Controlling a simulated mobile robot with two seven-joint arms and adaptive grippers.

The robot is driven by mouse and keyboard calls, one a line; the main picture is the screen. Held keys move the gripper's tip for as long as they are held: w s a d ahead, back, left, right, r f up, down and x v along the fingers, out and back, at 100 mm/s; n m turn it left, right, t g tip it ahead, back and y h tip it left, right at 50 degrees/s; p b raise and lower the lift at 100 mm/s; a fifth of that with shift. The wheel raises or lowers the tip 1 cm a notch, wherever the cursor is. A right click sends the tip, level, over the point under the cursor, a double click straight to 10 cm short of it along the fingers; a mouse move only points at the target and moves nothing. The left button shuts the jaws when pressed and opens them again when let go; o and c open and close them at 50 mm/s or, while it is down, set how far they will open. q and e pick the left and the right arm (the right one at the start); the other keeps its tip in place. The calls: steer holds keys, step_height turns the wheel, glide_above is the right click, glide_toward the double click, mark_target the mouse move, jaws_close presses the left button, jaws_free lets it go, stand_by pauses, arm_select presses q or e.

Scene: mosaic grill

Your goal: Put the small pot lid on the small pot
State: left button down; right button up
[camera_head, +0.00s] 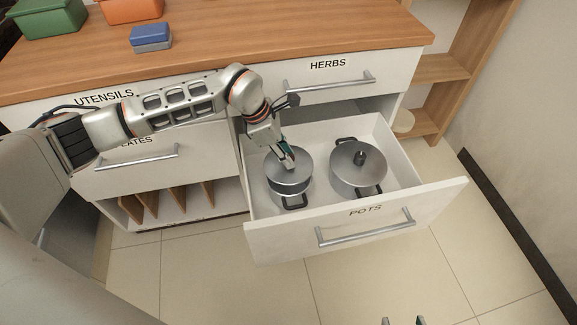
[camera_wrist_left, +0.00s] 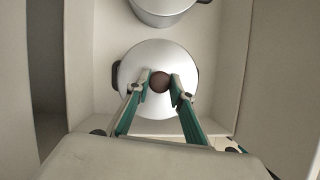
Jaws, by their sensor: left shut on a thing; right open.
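The open POTS drawer holds the small pot (camera_head: 285,192) on its left side. The small pot lid (camera_head: 302,167), round and silver, is over the pot's mouth and looks about centred. I cannot tell whether it rests on the rim or hovers just above. My left gripper (camera_head: 288,162) is above the lid, shut on its dark knob. In the left wrist view the lid (camera_wrist_left: 143,62) covers the pot, the knob (camera_wrist_left: 160,82) is between the fingertips (camera_wrist_left: 160,84), and dark pot handles show at both sides. My right gripper (camera_head: 403,321) is open and empty at the bottom edge.
A larger lidded pot (camera_head: 352,180) stands in the drawer to the right; it also shows in the left wrist view (camera_wrist_left: 163,8). The drawer front (camera_head: 360,222) and side walls surround both pots. The counter (camera_head: 220,50) is above, with the HERBS drawer (camera_head: 330,80) shut.

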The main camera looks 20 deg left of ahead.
arm_select(q)
step_height(320, 180, down, 5)
steer(key=shift+s+b, duration=0.1)
steer(key=shift+b, duration=0.65)
steer(key=shift+f, duration=0.4)
steer(key=shift+r, duration=0.15)
arm_select(e)
steer(key=shift+w+a+r+m+t, duration=0.35)
steer(key=shift+a+r, duration=0.2)
steer(key=shift+a, duration=0.2)
arm_select(q)
steer(key=c, duration=1.8)
jaws_free()
steer(key=shift+o, duration=0.2)
arm_select(e)
steer(key=shift+s+f+y, duration=0.2)
steer(key=shift+f+y, duration=0.1)
steer(key=shift+d, duration=0.1)
